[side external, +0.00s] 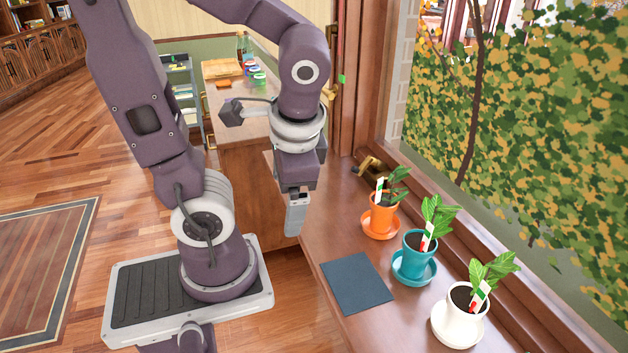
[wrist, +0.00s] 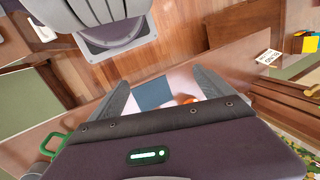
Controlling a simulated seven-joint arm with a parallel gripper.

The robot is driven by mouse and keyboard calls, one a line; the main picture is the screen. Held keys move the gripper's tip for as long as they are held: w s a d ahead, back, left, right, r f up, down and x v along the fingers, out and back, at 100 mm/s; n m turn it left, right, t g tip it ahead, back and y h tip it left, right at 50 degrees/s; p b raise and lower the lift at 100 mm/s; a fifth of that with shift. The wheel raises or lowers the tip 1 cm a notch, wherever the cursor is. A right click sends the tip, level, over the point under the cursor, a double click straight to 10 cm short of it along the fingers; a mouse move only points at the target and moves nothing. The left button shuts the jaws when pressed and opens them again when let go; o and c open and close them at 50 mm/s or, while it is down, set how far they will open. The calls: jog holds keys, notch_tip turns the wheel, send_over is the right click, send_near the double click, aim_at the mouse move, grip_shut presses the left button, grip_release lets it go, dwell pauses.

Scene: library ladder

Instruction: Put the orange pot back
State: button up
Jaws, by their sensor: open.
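The orange pot (side external: 381,219) stands upright on an orange saucer (side external: 366,232) at the far end of a row on the wooden sill. It holds a leafy plant and a striped label. My gripper (side external: 297,232) hangs to the left of the pot, apart from it and higher up. In the wrist view my gripper (wrist: 163,80) is open, with nothing held between its fingers. A small orange patch (wrist: 187,99) shows between the fingers, too small to tell pot from saucer. A dark blue-grey mat (side external: 356,284) lies bare on the sill; it also shows in the wrist view (wrist: 154,92).
A teal pot (side external: 419,257) and a white pot (side external: 461,318), each with a plant and label, stand nearer along the sill. A brass latch (side external: 372,166) lies behind the orange pot. The window frame borders the right side. A cabinet (side external: 245,180) stands behind my gripper.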

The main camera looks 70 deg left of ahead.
jog(key=w+d+r+n+t+h, duration=0.1)
jog(key=w+d+r+t+h, duration=0.1)
jog(key=d+r+t, duration=0.4)
jog(key=shift+d+r+h, duration=0.2)
jog(key=shift+d+h, duration=0.3)
jog(key=shift+h, duration=0.3)
